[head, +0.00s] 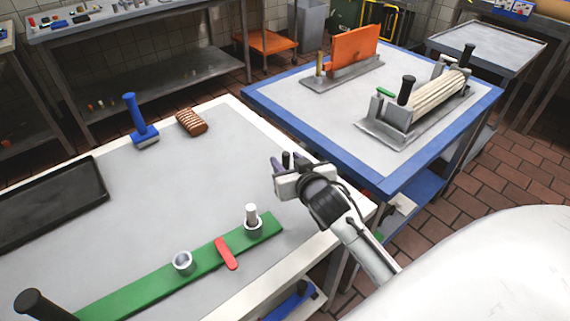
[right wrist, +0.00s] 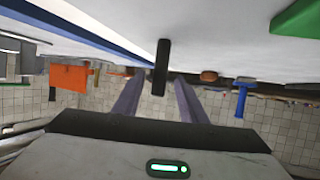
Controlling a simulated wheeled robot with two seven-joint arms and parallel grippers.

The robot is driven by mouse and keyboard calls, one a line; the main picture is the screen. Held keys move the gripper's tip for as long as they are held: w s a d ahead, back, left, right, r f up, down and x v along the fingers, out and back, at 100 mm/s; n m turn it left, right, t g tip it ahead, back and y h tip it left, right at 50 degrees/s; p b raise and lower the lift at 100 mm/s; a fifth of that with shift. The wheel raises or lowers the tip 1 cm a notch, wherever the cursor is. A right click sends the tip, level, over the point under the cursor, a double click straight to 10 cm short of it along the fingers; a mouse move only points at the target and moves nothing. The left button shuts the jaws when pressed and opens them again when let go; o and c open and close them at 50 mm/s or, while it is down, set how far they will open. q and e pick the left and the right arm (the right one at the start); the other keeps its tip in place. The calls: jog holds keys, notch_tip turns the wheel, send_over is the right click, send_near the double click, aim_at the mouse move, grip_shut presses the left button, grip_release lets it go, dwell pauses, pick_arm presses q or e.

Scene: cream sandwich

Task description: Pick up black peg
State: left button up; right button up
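The black peg (head: 286,160) stands near the right-hand edge of the grey table, partly hidden by my right gripper (head: 288,167) in the head view. In the right wrist view, which is upside down, the black peg (right wrist: 160,67) stands upright from the table surface. My right gripper is open there, its two fingers (right wrist: 158,92) to either side of the peg's line. The peg shows in the gap near the fingertips, and neither finger visibly touches it. I cannot tell the exact depth between peg and fingers. My left gripper is not in view.
A blue-handled tool (head: 133,109), a brown ridged block (head: 191,122) and a black tray (head: 50,205) lie farther left. A blue-edged table (head: 345,164) stands behind.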

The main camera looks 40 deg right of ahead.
jog(key=x, duration=0.5)
jog(key=shift+w, duration=0.1)
grip_shut()
